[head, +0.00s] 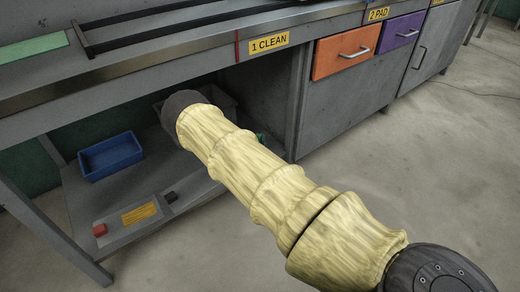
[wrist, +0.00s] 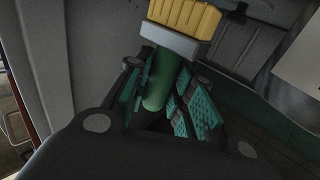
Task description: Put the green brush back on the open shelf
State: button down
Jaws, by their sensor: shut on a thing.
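The green brush (wrist: 158,82) shows in the wrist view, with a green handle, a pale grey block and yellow bristles pointing to the top of the picture. My gripper (wrist: 165,95) is shut on its handle, with teal ribbed pads on either side. In the head view my arm, in a pale yellow sleeve, reaches into the open shelf (head: 190,205) under the counter. There the arm hides my gripper. A small green patch shows beside the sleeve, but I cannot tell what it is.
A blue bin (head: 110,158) stands on the shelf at left. A box with a red button (head: 100,230) and a yellow label lies near the shelf's front edge. The counter edge (head: 180,62) runs above my arm. An orange drawer (head: 345,52) is shut at right.

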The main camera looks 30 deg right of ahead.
jog(key=shift+w+d+f, duration=0.1)
jog(key=shift+w+d, duration=0.25)
jog(key=shift+d, duration=0.15)
jog(key=shift+f+b, duration=1.15)
jog(key=shift+f, duration=0.55)
jog(key=shift+f, duration=0.1)
jog(key=c, duration=1.2)
grip_release()
jog(key=shift+c, duration=0.2)
